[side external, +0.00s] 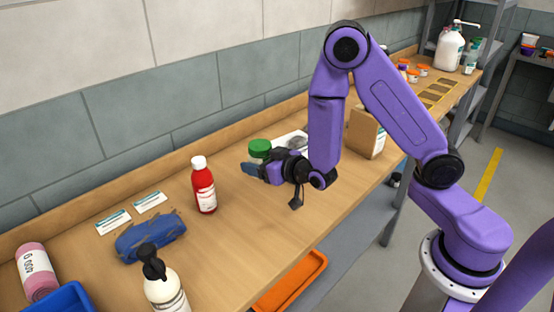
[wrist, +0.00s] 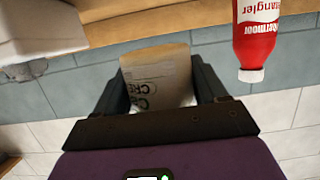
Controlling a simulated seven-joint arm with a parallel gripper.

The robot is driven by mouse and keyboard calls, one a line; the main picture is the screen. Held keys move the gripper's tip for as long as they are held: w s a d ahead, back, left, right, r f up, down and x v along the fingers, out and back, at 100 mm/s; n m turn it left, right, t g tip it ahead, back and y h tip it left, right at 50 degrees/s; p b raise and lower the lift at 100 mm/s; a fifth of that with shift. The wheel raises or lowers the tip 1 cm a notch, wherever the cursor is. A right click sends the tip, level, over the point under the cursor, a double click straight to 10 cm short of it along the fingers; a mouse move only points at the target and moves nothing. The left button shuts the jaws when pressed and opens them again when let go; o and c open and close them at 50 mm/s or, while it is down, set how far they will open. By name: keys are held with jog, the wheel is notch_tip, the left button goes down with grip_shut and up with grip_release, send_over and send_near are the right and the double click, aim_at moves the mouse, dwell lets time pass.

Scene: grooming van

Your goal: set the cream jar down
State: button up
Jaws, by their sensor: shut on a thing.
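The cream jar shows in the wrist view (wrist: 156,72) as a pale beige body with dark upside-down lettering, between my two fingers. In the side view a green lid (side external: 260,146) stands just above my fingers and appears to be the jar's; most of the body is hidden behind them. My gripper (side external: 252,168) is shut on the jar and reaches left over the wooden bench (side external: 262,222). I cannot tell whether the jar's base touches the bench.
A red bottle (side external: 204,187) with a white cap stands left of my gripper. A cardboard box (side external: 367,133) is at right. Bench front-centre is clear.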

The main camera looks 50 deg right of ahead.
jog(key=a, duration=1.2)
jog(key=shift+s, duration=0.15)
send_over(213, 267)
jog(key=shift+f, duration=3.6)
jog(key=shift+f, duration=0.6)
jog(key=o, duration=1.2)
jog(key=shift+o, duration=0.2)
jog(key=shift+v, duration=5.9)
